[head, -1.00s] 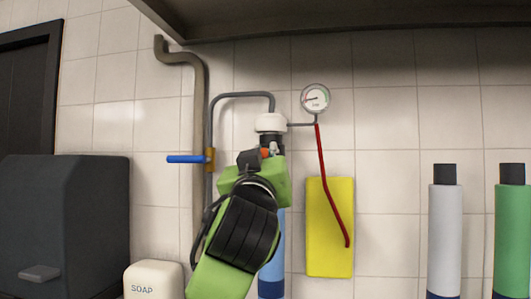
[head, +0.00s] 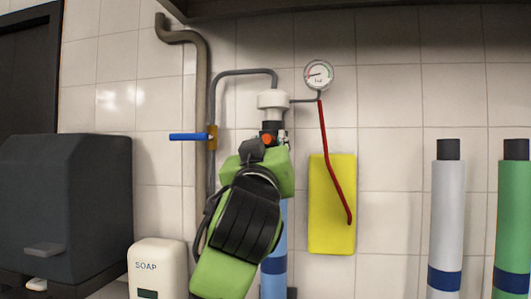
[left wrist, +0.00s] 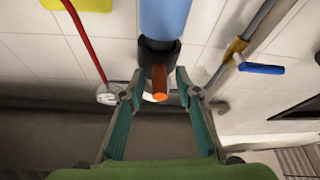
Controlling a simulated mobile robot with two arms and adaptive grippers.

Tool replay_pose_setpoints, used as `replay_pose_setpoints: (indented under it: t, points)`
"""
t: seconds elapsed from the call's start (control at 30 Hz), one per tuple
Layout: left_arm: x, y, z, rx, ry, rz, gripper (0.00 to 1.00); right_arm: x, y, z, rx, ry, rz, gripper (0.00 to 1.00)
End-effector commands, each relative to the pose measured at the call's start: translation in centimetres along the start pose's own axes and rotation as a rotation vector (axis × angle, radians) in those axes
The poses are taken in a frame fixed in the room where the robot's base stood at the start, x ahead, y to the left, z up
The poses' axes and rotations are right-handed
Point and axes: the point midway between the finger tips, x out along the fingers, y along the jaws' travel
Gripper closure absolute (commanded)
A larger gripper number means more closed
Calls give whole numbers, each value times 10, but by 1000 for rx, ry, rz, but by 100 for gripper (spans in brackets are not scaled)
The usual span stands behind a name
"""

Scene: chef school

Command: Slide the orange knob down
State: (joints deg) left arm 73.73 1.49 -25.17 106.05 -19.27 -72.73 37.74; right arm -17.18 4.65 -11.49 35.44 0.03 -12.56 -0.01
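The orange knob (head: 267,139) sticks out from the black collar of a blue cylinder (head: 275,245) that hangs upright on the tiled wall under a white cap (head: 273,101). In the left wrist view, which is upside down, the orange knob (left wrist: 159,82) stands between the two fingers of my left gripper (left wrist: 159,88). The fingers are apart, one on each side of the knob, and look clear of it. In the head view my left gripper (head: 267,149) is just below and in front of the knob, and its green arm hides part of the cylinder. My right gripper is not in view.
A blue-handled valve (head: 188,136) on a pipe is left of the cylinder. A red hose (head: 328,155), gauge (head: 319,75) and yellow panel (head: 331,195) are right of it. A soap dispenser (head: 157,267) and dark box (head: 68,205) stand lower left.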

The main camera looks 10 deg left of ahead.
Motion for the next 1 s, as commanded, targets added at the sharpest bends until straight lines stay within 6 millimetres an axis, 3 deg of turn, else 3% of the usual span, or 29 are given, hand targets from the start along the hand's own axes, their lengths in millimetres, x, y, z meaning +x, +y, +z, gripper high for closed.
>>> replay_pose_setpoints:
  t: [0.5, 0.7, 1.0]
  points:
    - [-97, 0, 1, -3, -3, 2, 70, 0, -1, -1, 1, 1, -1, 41]
    - [-113, 0, 1, -1, -3, 0, 70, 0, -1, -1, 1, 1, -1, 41]
    - [-114, 0, 1, -1, -4, -1, 70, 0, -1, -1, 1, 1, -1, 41]
